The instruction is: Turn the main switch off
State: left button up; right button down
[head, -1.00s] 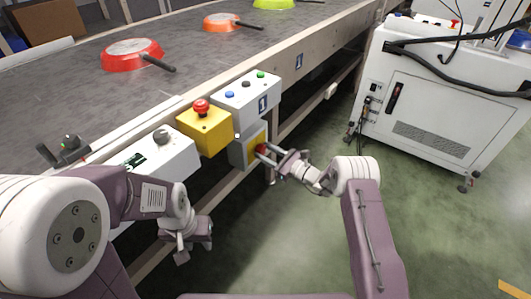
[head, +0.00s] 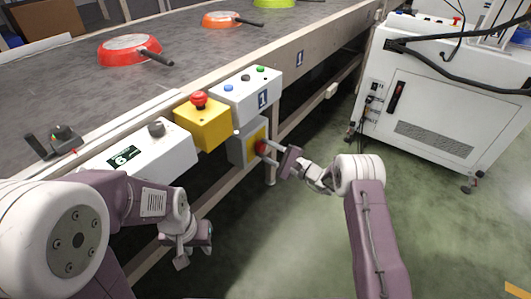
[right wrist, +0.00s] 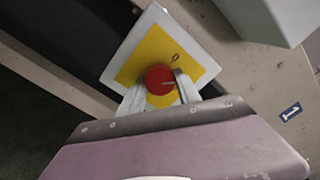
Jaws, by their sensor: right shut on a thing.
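The main switch is a red knob (right wrist: 159,77) on a yellow plate with a white edge (right wrist: 197,68). In the right wrist view a "0" mark is on the plate above and right of the knob, and a short line on the knob runs roughly sideways. In the head view the red knob (head: 261,147) is on the side of a grey box (head: 239,149). My right gripper (right wrist: 160,92) has one finger on each side of the knob and is shut on it. My left gripper (head: 190,256) hangs low at the left, away from the switch; its fingers are not clear.
Above the switch are a yellow box with a red emergency button (head: 199,99) and a grey button box (head: 246,92). The conveyor (head: 165,80) carries several pans. A white cabinet (head: 440,100) stands at the right. The green floor between is free.

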jog(key=n+b, duration=0.1)
jog(key=n, duration=0.1)
jog(key=n+b, duration=0.3)
jog(key=shift+f+n, duration=0.3)
jog(key=shift+r+n+b, duration=0.15)
jog(key=shift+n+b, duration=1.2)
jog(key=shift+n, duration=0.15)
jog(key=c, duration=0.9)
grip_release()
jog(key=shift+o, duration=0.2)
jog(key=shift+r, duration=0.1)
jog(key=p+v, duration=0.4)
jog(key=v, duration=0.5)
